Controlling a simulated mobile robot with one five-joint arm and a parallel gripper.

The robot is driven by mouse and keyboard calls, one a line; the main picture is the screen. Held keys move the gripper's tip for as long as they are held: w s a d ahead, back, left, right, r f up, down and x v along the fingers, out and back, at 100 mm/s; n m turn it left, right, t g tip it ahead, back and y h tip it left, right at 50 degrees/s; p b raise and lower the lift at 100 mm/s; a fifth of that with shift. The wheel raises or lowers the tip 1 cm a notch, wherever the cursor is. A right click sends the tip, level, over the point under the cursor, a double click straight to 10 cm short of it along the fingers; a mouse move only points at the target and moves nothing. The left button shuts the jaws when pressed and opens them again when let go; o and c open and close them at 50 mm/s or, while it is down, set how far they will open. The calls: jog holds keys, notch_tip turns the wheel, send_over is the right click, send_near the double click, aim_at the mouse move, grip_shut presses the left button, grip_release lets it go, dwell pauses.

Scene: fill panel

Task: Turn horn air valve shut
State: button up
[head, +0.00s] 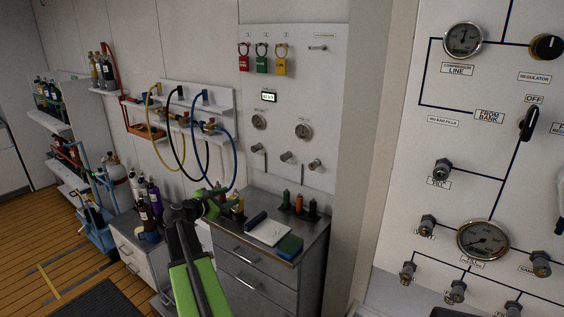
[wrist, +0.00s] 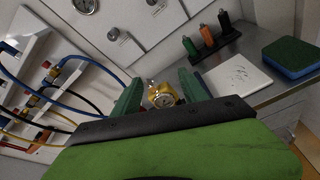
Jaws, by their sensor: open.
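My gripper (head: 216,200) is at the end of my green arm, low in the middle of the head view, over the left part of the bench. In the wrist view my gripper (wrist: 160,82) is open, with its two green fingers apart. A small brass fitting with a round pale face (wrist: 162,97) shows between the fingers; I cannot tell whether they touch it. Brass pieces (head: 237,207) also show just right of the gripper in the head view. No readable label marks any of these as the horn air valve.
Coloured hoses (head: 233,160) hang at the left. A gauge panel (head: 400,150) stands close on the right.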

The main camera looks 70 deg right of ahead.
aim_at(283, 158)
jog(key=s+d+r+n+g+h, duration=0.15)
jog(key=s+d+r+n, duration=0.25)
jog(key=s+d+r, duration=0.4)
jog(key=shift+h, duration=0.45)
jog(key=x, duration=0.6)
jog(key=f+x, duration=0.1)
jog(key=x, duration=0.5)
jog(key=f+x, duration=0.1)
jog(key=x, duration=0.5)
jog(key=shift+w+d+f, duration=0.1)
jog(key=shift+w+d, duration=0.2)
jog(key=shift+w, duration=0.05)
grip_shut()
jog(key=shift+a, duration=0.15)
